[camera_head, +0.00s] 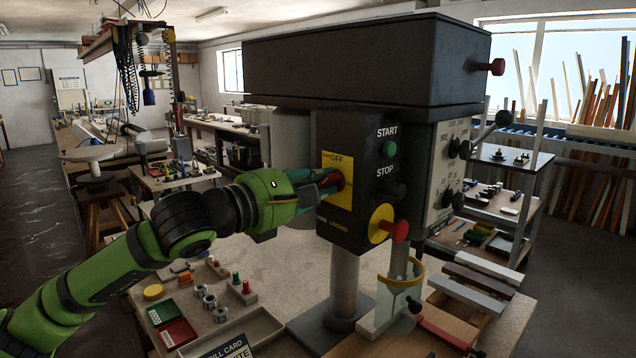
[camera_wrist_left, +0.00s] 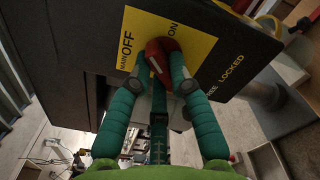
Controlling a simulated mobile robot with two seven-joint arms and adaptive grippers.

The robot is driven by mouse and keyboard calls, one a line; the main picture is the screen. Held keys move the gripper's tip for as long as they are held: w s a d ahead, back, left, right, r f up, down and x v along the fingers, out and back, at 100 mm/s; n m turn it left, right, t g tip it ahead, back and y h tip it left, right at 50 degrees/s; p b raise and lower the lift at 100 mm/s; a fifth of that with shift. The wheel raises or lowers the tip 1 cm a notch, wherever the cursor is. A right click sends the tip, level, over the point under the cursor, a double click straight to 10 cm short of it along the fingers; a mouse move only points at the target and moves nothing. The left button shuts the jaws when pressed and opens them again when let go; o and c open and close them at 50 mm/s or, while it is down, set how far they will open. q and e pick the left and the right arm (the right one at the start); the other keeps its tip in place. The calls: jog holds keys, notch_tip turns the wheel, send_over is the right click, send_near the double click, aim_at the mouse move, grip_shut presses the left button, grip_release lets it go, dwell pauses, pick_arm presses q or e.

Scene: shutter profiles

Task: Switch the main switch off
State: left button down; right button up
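The main switch is a red knob (camera_head: 338,179) on a yellow plate (camera_head: 337,197) marked OFF, on the side of the dark machine head. In the left wrist view the red knob (camera_wrist_left: 162,52) sits on the yellow plate (camera_wrist_left: 196,45), with MAIN, OFF and ON printed beside it. My left gripper (camera_head: 325,182) reaches the plate from the left. My right gripper is not in view.
A green START button (camera_head: 389,149), a dark STOP button (camera_head: 396,190) and a red mushroom button (camera_head: 398,231) on yellow are on the machine's front. A steel column (camera_head: 344,285) stands below. The bench holds blocks, small parts and a tray (camera_head: 262,330).

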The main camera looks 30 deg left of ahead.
pick_arm(q)
jog(key=shift+f+n+b, duration=0.2)
jog(key=shift+n+b, duration=0.1)
jog(key=shift+b, duration=0.3)
jog(key=n+b, duration=0.3)
jog(key=b, duration=0.1)
jog(key=shift+f+b, duration=0.15)
jog(key=shift+b, duration=0.25)
jog(key=n+b, duration=0.2)
jog(key=shift+n, duration=0.3)
jog(key=shift+n+b, duration=0.65)
jog(key=shift+n, duration=0.55)
jog(key=c, duration=1.4)
grip_release()
